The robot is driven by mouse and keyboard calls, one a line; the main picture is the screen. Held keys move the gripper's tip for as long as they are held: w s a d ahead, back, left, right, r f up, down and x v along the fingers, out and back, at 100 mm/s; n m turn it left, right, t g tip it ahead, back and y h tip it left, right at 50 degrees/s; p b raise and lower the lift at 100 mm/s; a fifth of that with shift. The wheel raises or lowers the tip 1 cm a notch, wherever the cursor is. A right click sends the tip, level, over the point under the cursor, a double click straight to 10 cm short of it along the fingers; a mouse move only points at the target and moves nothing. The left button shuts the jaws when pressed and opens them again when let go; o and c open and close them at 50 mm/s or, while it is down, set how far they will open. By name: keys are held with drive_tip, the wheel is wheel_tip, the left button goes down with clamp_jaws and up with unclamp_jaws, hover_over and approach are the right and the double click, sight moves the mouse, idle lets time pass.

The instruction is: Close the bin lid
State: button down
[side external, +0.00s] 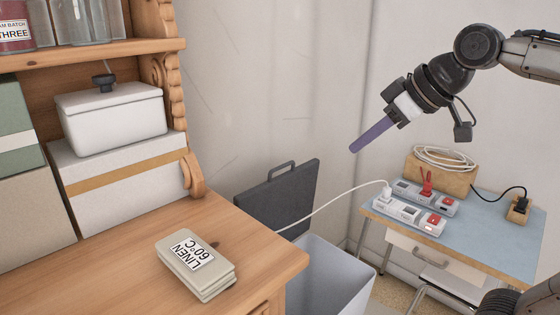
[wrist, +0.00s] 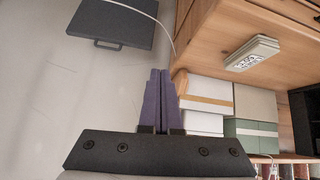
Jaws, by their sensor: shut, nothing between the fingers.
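The bin (side external: 342,283) stands on the floor between the dresser and the blue-topped table, light grey and open at the top. Its dark grey lid (side external: 290,200) is raised and leans back near the wall, with a loop handle (side external: 281,170) on its upper edge. The lid also shows in the wrist view (wrist: 112,25), with its handle toward the fingers. My gripper (side external: 354,149) has purple fingers and is shut and empty. It hangs in the air above and to the right of the lid, apart from it. In the wrist view the fingers (wrist: 160,72) lie together.
A wooden dresser (side external: 120,235) fills the left, with boxes and a stack of linen-labelled cards (side external: 196,265). A blue-topped table (side external: 478,225) at right carries power strips (side external: 410,215). A white cable (side external: 330,205) runs from a strip past the lid.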

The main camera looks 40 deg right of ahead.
drive_tip(key=w+d+r, duration=0.2)
drive_tip(key=w+d, duration=0.2)
drive_tip(key=w, duration=0.9)
drive_tip(key=w+d+r, duration=0.2)
drive_tip(key=w+d, duration=0.2)
drive_tip(key=w, duration=0.9)
drive_tip(key=w+d+f+m, duration=0.1)
drive_tip(key=w+d+f, duration=0.55)
drive_tip(key=w, duration=0.25)
drive_tip(key=shift+m+g+h, duration=0.3)
drive_tip(key=shift+m+g, duration=0.1)
drive_tip(key=shift+g, duration=0.1)
drive_tip(key=shift+w+d+f, duration=0.7)
drive_tip(key=shift+f, duration=2.75)
drive_tip(key=shift+w+d+f, duration=0.75)
drive_tip(key=shift+f, duration=2.75)
drive_tip(key=shift+w+d+f, duration=0.7)
drive_tip(key=shift+f, duration=2.75)
